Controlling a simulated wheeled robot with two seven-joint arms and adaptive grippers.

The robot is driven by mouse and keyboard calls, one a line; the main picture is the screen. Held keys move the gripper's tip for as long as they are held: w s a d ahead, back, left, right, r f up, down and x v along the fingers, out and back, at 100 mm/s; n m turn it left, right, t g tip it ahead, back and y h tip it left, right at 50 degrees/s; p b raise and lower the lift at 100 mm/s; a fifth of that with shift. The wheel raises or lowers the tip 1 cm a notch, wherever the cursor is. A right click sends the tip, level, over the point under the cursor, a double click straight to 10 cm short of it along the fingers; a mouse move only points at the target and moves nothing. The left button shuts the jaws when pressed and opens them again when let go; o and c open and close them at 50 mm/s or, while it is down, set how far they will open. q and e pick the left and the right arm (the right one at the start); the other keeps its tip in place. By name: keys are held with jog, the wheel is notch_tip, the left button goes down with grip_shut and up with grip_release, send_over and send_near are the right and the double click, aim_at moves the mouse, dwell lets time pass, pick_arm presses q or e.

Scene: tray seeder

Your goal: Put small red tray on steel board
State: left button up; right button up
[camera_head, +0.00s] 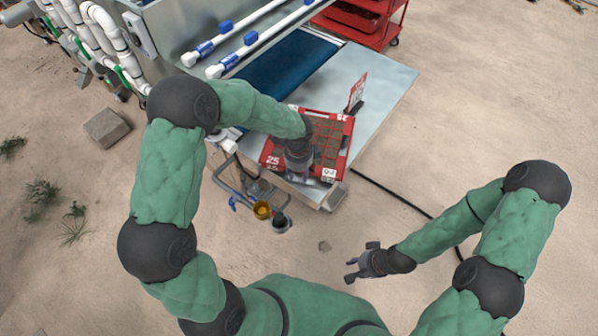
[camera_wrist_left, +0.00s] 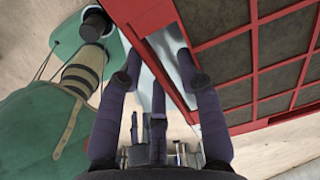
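The small red tray (camera_head: 340,146) has several cells filled with dark soil and white numbers on its rim. It is at the front end of the steel board (camera_head: 385,82); whether it rests flat there is hard to tell. My left gripper (camera_head: 301,174) is at the tray's near side, partly covering it. In the left wrist view, its spread fingers (camera_wrist_left: 158,62) are beside the tray's red wall (camera_wrist_left: 212,18), with the right finger overlapping the rim; contact is unclear. My right gripper (camera_head: 358,264) is open and empty, low over the sand, away from the tray.
The machine with white pipes (camera_head: 268,40) and a blue belt (camera_head: 285,68) stands behind the board. A small red sign (camera_head: 357,92) stands behind the tray. A red cart (camera_head: 355,20) is at the back. A block (camera_head: 107,127) lies left; sand at right is mostly clear.

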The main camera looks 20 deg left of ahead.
pick_arm(q)
notch_tip(320, 180, up, 12)
jog(key=p, duration=0.3)
jog(key=shift+s, duration=0.25)
jog(key=shift+f, duration=0.15)
